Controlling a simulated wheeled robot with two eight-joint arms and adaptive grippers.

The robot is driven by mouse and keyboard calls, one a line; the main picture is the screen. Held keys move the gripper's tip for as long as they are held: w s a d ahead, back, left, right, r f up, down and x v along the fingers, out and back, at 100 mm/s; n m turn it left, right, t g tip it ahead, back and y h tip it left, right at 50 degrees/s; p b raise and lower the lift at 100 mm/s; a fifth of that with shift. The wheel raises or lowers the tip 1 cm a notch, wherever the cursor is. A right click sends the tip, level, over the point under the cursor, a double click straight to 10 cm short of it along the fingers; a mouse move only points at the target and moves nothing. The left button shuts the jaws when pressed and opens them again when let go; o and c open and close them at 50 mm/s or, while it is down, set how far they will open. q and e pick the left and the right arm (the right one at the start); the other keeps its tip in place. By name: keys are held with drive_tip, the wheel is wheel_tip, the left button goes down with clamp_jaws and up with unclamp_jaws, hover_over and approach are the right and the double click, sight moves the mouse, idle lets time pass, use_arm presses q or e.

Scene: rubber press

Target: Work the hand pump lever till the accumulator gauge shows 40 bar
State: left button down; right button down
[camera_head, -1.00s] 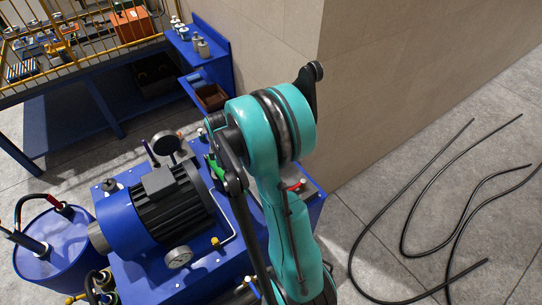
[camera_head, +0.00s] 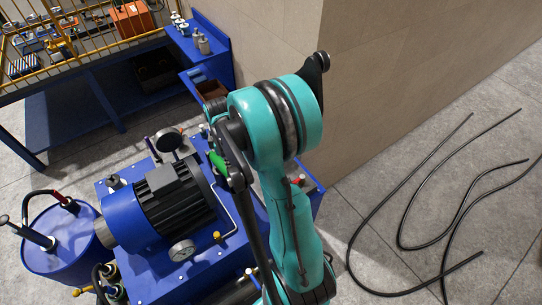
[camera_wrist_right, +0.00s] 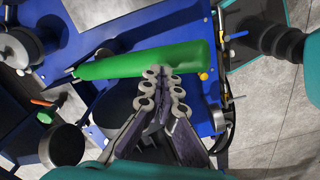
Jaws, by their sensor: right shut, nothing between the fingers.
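The green lever grip (camera_head: 217,159) shows beside my right arm at the blue pump unit (camera_head: 180,282). In the right wrist view the green grip (camera_wrist_right: 140,62) lies across the upper middle. My right gripper (camera_wrist_right: 160,73) is shut, its fingertips at the grip's lower edge; I cannot tell whether they touch. In the head view my arm hides this gripper. One round gauge (camera_head: 168,140) stands behind the dark ribbed motor (camera_head: 175,198), and another gauge (camera_head: 181,250) is in front. Their readings are too small to make out. My left gripper is not in view.
A blue drum (camera_head: 62,258) with hoses stands left of the unit. A blue workbench (camera_head: 98,100) with a yellow mesh guard is at the back left. A tiled wall (camera_head: 400,60) rises behind my arm. Black hoses (camera_head: 380,216) lie on the floor at right.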

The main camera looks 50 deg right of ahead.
wheel_tip(320, 180, up, 6)
drive_tip(key=p, duration=0.4)
idle(0.4)
drive_tip(key=s+a+f+m+t+b, duration=0.1)
drive_tip(key=s+a+m+t+b, duration=0.2)
drive_tip(key=a+b, duration=0.4)
drive_tip(key=s+a+f+m+t+b, duration=0.2)
drive_tip(key=s+a+m+t+b, duration=0.2)
drive_tip(key=a+b, duration=0.4)
drive_tip(key=s+a+m, duration=0.1)
drive_tip(key=a, duration=0.3)
drive_tip(key=shift+s, duration=0.15)
